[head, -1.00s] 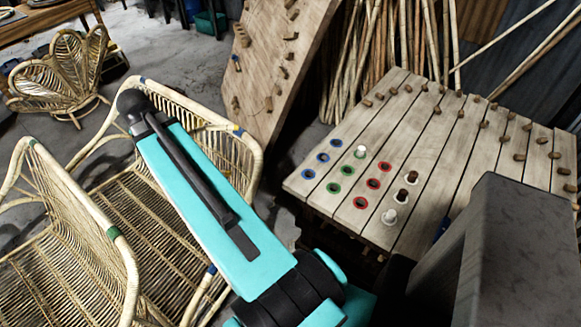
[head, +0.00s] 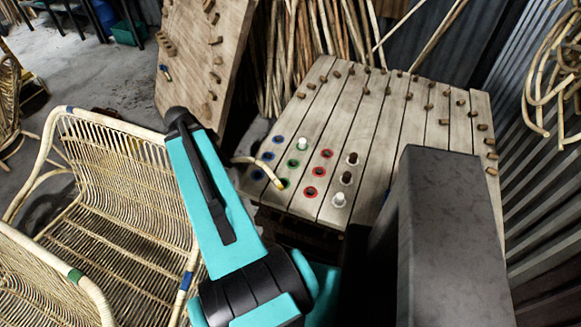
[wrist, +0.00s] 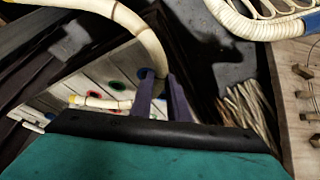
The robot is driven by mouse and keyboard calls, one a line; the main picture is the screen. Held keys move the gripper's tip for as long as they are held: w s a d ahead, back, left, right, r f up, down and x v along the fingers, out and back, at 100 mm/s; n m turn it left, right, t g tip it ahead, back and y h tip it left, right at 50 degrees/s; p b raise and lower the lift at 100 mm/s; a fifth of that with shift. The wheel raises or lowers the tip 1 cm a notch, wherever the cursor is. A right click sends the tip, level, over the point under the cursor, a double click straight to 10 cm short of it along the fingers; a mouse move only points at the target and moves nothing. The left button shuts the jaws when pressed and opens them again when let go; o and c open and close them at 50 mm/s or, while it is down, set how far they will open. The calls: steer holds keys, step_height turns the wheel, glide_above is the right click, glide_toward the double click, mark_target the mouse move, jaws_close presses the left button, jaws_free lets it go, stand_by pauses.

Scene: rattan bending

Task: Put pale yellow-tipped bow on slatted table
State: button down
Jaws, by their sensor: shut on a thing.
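The slatted table (head: 385,145) stands right of centre in the head view, with blue, green and red ringed holes at its near left. Part of its top also shows in the wrist view (wrist: 60,90). The bow (head: 266,168) curves out from behind my arm over the table's left edge, its pale yellow tip pointing down near the ringed holes. A short pale length of it seems to show left of the fingers in the wrist view (wrist: 100,102). My gripper (wrist: 163,82) is shut on the bow. My arm hides the gripper and the bow's other part in the head view.
Rattan chairs (head: 110,150) stand at left. A pegged board (head: 200,65) leans behind. Cane poles (head: 310,50) stand behind the table. White pegs (head: 302,144) and brown pegs (head: 352,158) stand near the holes. The middle slats look clear.

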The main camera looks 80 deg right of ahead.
mark_target(261, 165)
steer(key=s+m, duration=0.1)
steer(key=s, duration=0.3)
steer(key=s+d+f+m+y+p, duration=0.1)
steer(key=s+m, duration=0.1)
steer(key=s, duration=0.2)
steer(key=s+d+m+g+p, duration=0.1)
steer(key=s+m, duration=0.1)
steer(key=s, duration=0.2)
steer(key=shift+f+y, duration=0.3)
steer(key=shift+y, duration=0.1)
steer(key=s+m, duration=0.2)
steer(key=s, duration=0.2)
steer(key=s+f+m+y+p, duration=0.1)
steer(key=s+m, duration=0.1)
steer(key=s, duration=0.2)
steer(key=s+a+m+y+p, duration=0.1)
steer(key=s+m, duration=0.1)
steer(key=s, duration=0.2)
steer(key=shift+f, duration=0.4)
steer(key=shift+w+f+b, duration=0.1)
steer(key=shift+w+b, duration=0.15)
steer(key=shift+b, duration=0.05)
